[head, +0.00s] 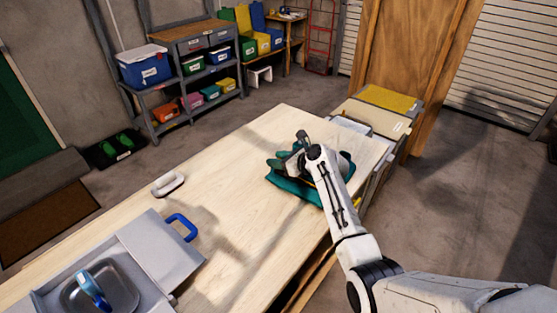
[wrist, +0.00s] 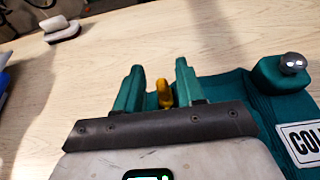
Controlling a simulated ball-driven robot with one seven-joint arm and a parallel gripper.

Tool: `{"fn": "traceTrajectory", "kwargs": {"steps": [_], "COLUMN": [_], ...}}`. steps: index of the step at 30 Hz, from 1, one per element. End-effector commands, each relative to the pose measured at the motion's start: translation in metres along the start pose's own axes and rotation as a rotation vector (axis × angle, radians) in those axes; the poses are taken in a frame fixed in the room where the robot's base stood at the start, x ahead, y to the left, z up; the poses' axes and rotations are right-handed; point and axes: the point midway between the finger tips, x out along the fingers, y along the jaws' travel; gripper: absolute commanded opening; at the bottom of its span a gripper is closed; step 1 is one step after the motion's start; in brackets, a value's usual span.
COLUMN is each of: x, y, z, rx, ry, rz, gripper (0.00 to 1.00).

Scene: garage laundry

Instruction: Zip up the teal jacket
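The teal jacket (head: 300,190) lies on the right end of the wooden workbench, partly hidden under my arm. In the wrist view its teal cloth (wrist: 255,95) shows beside and beyond my gripper. A small yellow piece that looks like the zip pull (wrist: 165,93) stands between my two teal fingers. My gripper (wrist: 159,80) is open around it, with a visible gap at least on the left side; I cannot tell whether the right finger touches it. In the head view my gripper (head: 282,163) is over the jacket. The zip's track is hidden.
A teal block with a silver knob (wrist: 293,63) and a white lettered label (wrist: 302,142) are right of my gripper. A white-handled brush or iron (head: 168,184) and a grey sink unit (head: 130,265) are left on the workbench (head: 230,205). The bench middle is clear.

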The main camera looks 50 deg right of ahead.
Motion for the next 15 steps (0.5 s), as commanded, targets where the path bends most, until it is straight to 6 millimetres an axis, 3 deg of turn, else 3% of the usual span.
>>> {"fn": "traceTrajectory", "kwargs": {"steps": [8, 15], "x": [-0.012, -0.054], "y": [0.0, 0.0], "z": [0.0, -0.001], "rx": [0.001, 0.0], "ry": [-0.002, -0.002], "rz": [-0.001, -0.003], "gripper": [0.38, 0.38]}}
